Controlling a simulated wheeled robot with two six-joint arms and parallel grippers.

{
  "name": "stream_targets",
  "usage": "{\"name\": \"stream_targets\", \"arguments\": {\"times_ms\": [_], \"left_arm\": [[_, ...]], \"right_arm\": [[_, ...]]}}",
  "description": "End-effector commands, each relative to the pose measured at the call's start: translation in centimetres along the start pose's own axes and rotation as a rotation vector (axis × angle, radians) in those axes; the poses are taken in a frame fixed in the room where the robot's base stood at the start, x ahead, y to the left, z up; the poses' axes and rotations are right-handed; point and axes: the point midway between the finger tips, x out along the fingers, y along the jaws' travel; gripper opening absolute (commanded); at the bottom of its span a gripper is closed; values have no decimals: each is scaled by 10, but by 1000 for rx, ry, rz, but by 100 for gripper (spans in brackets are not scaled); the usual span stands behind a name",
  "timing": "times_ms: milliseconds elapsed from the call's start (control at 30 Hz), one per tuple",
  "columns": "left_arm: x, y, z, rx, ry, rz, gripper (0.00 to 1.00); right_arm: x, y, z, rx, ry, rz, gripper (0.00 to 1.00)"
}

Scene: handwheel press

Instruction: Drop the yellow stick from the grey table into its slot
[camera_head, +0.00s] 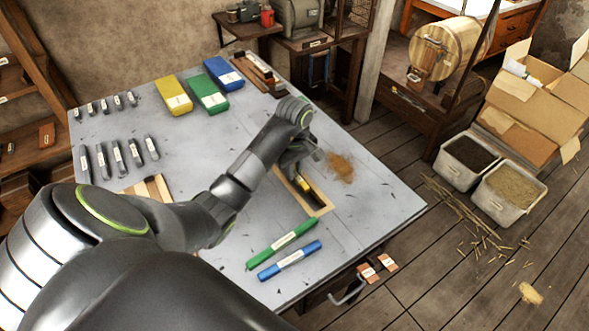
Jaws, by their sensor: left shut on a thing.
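The grey table (372,233) fills the middle of the view. A long slot with a pale wooden rim (322,212) is set in it, right of centre. My left gripper (296,170) is over the far end of this slot, shut on the yellow stick (304,183). Only a short yellow and dark part of the stick shows, at or just above the slot opening; my gripper and arm hide the rest. I cannot tell how deep it sits. My right gripper is out of view.
A green stick (283,242) and a blue stick (290,260) lie near the table's front edge. Yellow (174,95), green (208,92) and blue (223,73) boxes stand at the back. Several dark tools lie at left. Brown powder (340,167) lies right of the slot.

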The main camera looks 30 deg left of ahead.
Motion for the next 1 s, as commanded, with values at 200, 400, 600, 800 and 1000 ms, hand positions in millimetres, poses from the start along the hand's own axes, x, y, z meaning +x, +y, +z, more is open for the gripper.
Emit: {"name": "stream_targets", "arguments": {"times_ms": [200,400,600,800,1000], "left_arm": [[0,0,0,0,0,1,0],[0,0,0,0,0,0,0],[0,0,0,0,0,0,36],[0,0,0,0,0,0,41],[0,0,0,0,0,0,59]], "right_arm": [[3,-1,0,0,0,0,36],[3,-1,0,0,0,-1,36],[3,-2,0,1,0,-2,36],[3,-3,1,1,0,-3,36],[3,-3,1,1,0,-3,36]]}}
